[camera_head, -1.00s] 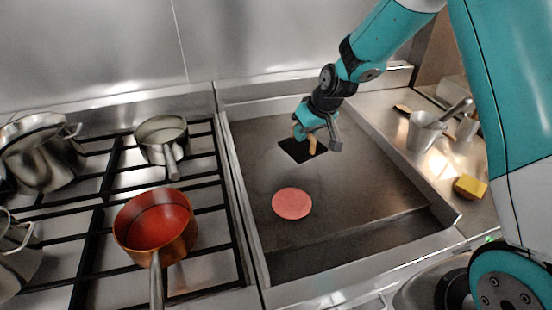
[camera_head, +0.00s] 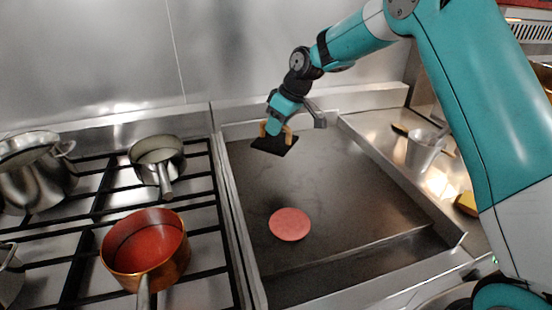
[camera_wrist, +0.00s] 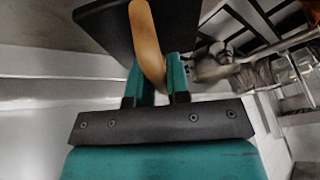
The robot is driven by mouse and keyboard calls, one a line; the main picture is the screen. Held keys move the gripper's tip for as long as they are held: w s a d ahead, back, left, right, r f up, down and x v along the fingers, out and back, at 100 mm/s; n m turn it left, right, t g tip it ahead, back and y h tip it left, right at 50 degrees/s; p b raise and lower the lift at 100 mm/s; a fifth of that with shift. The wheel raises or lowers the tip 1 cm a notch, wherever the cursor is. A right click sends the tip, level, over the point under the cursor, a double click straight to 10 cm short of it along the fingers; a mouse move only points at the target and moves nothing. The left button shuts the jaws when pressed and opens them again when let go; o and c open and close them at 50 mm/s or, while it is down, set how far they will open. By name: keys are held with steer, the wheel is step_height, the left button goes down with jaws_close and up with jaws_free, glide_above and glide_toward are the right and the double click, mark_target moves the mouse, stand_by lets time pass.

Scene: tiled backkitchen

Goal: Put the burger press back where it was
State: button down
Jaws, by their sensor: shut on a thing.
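The burger press (camera_head: 274,146) is a black square plate with a tan curved handle. My gripper (camera_head: 275,126) is shut on the handle and holds the press above the back left part of the griddle (camera_head: 350,185). In the wrist view the handle (camera_wrist: 146,40) runs between the fingers of my gripper (camera_wrist: 156,80), with the dark plate (camera_wrist: 100,25) beyond it. A round pink patty (camera_head: 290,224) lies flat on the griddle, in front of the press and apart from it.
At the left is a stove with a copper pan (camera_head: 146,248), a small steel pan (camera_head: 157,160) and a steel pot (camera_head: 38,172). A metal container (camera_head: 424,150) and a yellow sponge (camera_head: 467,203) are on the right counter. A steel wall stands behind the griddle.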

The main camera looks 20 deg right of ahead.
step_height(320, 180, down, 10)
steer(key=shift+f+p, duration=0.25)
steer(key=shift+p, duration=0.65)
steer(key=shift+f, duration=0.15)
steer(key=c, duration=1.1)
jaws_free()
